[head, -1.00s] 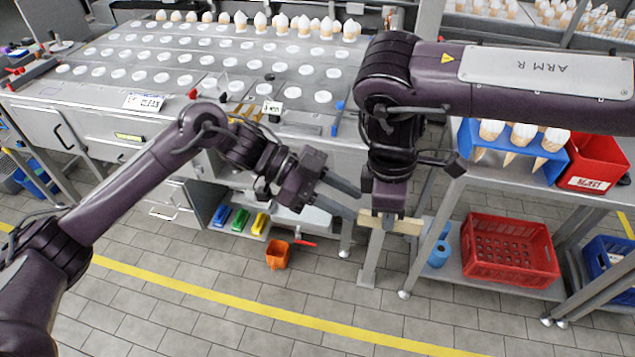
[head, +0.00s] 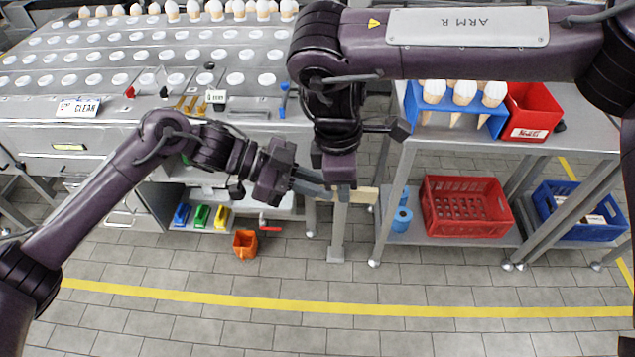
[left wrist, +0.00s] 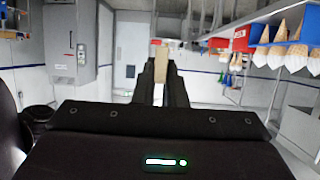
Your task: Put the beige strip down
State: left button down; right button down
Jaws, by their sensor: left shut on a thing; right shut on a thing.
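The beige strip (head: 367,195) is held in the air in front of me, below my right wrist, in the head view. My right gripper (head: 341,188) points down and is shut on its middle. My left gripper (head: 327,192) comes in from the left and is shut on its left end, which the fingers mostly hide. In the left wrist view the strip (left wrist: 160,55) stands between the fingertips of my left gripper (left wrist: 161,70).
A work table (head: 120,122) with white discs and a row of cones is at the back left. A steel side table (head: 560,150) holds a blue cone rack (head: 417,117) and a red bin (head: 530,112). An orange bucket (head: 245,245) stands on the floor. The floor in front is clear.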

jog(key=c, duration=1.4)
grip_release()
jog(key=shift+s, duration=0.1)
jog(key=shift+c, duration=0.2)
